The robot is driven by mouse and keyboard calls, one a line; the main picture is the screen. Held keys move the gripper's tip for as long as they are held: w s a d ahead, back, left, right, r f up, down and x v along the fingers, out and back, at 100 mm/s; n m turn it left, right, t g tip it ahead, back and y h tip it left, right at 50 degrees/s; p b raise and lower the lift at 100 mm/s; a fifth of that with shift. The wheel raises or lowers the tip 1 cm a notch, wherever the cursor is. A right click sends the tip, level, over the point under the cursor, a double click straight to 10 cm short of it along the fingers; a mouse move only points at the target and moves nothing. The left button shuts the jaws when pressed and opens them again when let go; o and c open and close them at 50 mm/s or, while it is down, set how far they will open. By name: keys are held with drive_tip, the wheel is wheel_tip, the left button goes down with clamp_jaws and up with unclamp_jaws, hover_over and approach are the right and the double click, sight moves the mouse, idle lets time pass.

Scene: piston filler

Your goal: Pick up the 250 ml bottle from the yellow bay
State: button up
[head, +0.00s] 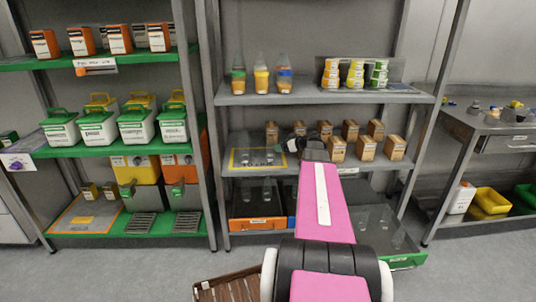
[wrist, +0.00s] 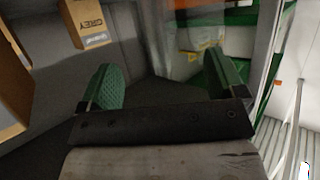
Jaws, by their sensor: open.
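The yellow bay (head: 233,160) is a yellow-edged area at the left of the middle rack's middle shelf. Small clear bottles stand in it, one at the left (head: 246,157) and one at the right (head: 270,157). Their size marks are too small to read. My gripper (head: 303,143) is at that shelf, just right of the bay and partly hidden by my pink arm. In the wrist view my gripper (wrist: 163,88) has its two green fingers wide apart, with nothing between them. No bottle can be made out in that view.
Brown boxes (head: 337,150) stand right of my gripper on the same shelf; a box marked GREY (wrist: 85,22) is close at upper left in the wrist view. An orange-fronted tray (head: 262,223) with clear bottles is below. Filled bottles (head: 261,79) stand above.

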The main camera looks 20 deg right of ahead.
sight(270, 145)
drive_tip(key=x, duration=0.9)
drive_tip(key=shift+w+d+f, duration=0.1)
drive_tip(key=shift+w+f, duration=0.05)
drive_tip(key=shift+w, duration=0.15)
drive_tip(key=c, duration=1)
